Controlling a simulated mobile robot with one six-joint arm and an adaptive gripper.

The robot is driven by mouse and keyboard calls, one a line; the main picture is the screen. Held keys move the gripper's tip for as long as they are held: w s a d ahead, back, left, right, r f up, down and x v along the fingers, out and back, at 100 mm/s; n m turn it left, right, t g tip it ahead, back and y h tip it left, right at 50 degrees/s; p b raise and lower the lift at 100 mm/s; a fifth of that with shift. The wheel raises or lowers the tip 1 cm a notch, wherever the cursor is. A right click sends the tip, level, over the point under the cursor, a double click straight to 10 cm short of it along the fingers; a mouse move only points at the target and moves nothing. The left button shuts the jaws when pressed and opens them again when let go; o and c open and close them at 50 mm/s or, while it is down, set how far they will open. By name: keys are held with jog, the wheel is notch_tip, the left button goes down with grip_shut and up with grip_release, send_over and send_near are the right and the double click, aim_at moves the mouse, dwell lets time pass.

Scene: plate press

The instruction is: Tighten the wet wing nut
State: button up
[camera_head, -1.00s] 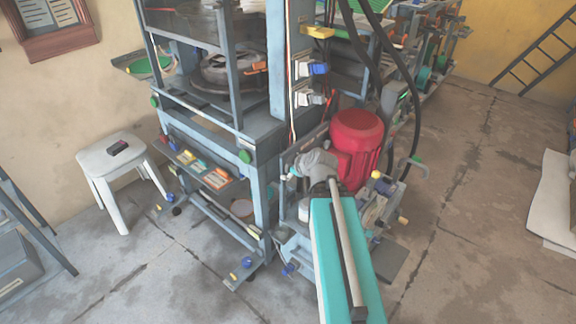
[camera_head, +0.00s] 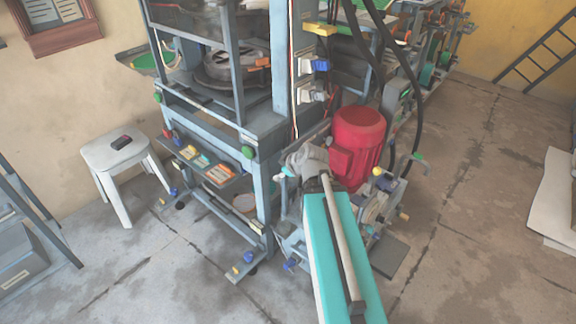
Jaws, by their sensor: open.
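My teal arm reaches in from the bottom toward the plate press (camera_head: 225,128). My gripper (camera_head: 284,173) is at the far end of the grey wrist, beside the press's right leg and left of the red motor. It is small and partly hidden by the wrist; its fingers hardly show, and nothing is seen held in it. The wet wing nut cannot be picked out. Several small coloured knobs show on the press: a blue one (camera_head: 320,65) on the upright, a green one (camera_head: 248,152) on the frame, and a blue one (camera_head: 290,264) low down. No wetness is discernible on them.
The red motor (camera_head: 357,146) stands right of the wrist, with black hoses above it. A shelf of small coloured items (camera_head: 205,168) is on the press's front. A white stool (camera_head: 118,152) stands left. The floor (camera_head: 470,230) at right is mostly clear.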

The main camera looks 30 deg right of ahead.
jog(key=s+a+f+m+g+h, duration=0.1)
jog(key=s+a+f+m+g, duration=0.1)
jog(key=s+a+m+g, duration=0.2)
jog(key=s+a+f+m+g+h, duration=0.1)
jog(key=s+a+f+m+g, duration=0.2)
jog(key=a, duration=0.8)
jog(key=shift+s+m+g, duration=0.4)
jog(key=shift+s+g, duration=0.4)
jog(key=shift+s, duration=0.25)
jog(key=shift+f, duration=0.1)
